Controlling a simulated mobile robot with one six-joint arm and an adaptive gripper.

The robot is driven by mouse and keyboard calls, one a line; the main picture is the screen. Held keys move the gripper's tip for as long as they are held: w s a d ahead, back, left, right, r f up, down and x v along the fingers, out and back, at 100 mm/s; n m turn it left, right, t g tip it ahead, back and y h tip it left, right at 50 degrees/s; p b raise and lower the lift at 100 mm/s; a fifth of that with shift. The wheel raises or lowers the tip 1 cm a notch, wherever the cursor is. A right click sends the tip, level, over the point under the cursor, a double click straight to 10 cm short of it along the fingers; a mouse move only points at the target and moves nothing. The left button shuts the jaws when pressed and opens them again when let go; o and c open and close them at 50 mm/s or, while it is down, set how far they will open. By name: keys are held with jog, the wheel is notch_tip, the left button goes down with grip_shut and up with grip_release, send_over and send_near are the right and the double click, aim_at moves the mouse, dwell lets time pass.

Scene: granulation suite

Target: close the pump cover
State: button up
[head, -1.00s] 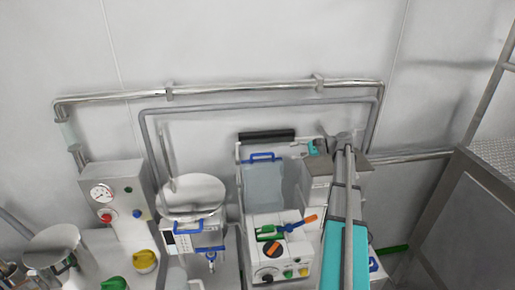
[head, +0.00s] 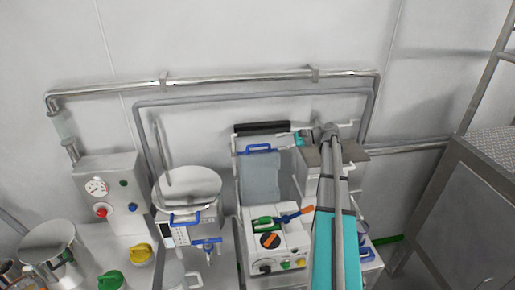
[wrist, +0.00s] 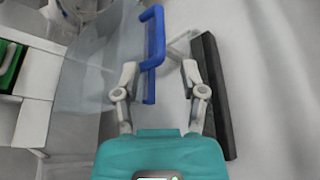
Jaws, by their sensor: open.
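The pump cover (head: 260,178) is a clear panel standing raised behind the white pump (head: 275,238), with a blue handle (head: 257,148) along its top edge. In the wrist view the clear cover (wrist: 92,75) fills the upper left, and its blue handle (wrist: 153,50) stands upright in the middle. My gripper (wrist: 160,70) is open, with a finger to each side of the handle's lower part. I cannot tell whether either finger touches it. In the head view my gripper is just right of the handle; its fingers are hard to make out there.
A black bar (head: 262,128) lies behind the cover, close to my right finger in the wrist view (wrist: 215,95). A steel bowl device (head: 187,188) stands to the left. Pipes (head: 230,78) run along the wall.

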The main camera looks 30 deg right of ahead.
aim_at(262, 145)
jog(key=b+x, duration=0.2)
jog(key=x, duration=0.7)
jog(key=shift+w+a+f, duration=0.1)
jog(key=shift+w+a, duration=0.05)
jog(key=shift+a, duration=0.1)
grip_shut()
